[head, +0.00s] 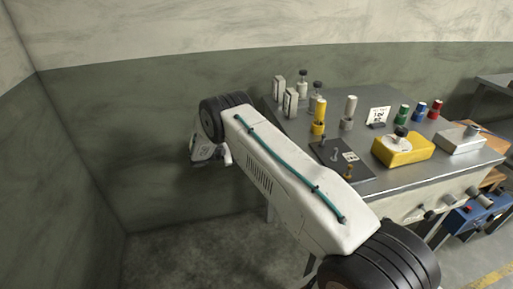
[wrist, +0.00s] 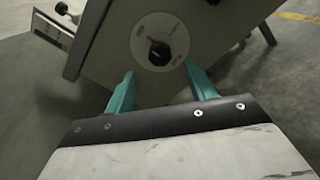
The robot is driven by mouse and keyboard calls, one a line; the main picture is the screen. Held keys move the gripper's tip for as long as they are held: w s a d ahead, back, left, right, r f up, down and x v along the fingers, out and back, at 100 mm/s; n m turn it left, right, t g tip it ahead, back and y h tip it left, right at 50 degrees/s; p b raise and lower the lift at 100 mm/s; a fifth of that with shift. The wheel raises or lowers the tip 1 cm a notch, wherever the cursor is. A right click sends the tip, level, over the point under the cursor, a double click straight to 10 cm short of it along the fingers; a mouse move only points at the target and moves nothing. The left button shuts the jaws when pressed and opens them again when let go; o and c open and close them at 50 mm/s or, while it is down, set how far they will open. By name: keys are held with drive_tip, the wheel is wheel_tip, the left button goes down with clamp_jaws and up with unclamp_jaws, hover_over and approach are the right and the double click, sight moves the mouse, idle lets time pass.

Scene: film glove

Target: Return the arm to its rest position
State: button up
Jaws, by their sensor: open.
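My arm (head: 295,180) stretches from the lower right to the upper left in the head view, in front of the left end of the grey bench. Its wrist part (head: 207,150) hangs low beyond the elbow, left of the bench, and the fingers cannot be made out there. In the wrist view my gripper (wrist: 161,88) shows two teal fingers spread apart with nothing between them. Beyond the fingertips is a grey panel (wrist: 110,45) with a round white dial (wrist: 160,42) and a dark pointer. I cannot tell the gap between fingertips and panel.
The bench top (head: 340,105) carries a yellow box (head: 403,150), a grey box (head: 459,140), a dark plate (head: 338,163) and several coloured cylinders. A blue box (head: 470,218) sits at lower right. Walls stand behind and left, with clear floor (head: 190,245) at lower left.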

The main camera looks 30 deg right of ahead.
drive_tip(key=shift+w+a, duration=0.15)
drive_tip(key=shift+a, duration=0.3)
drive_tip(key=shift+f, duration=0.1)
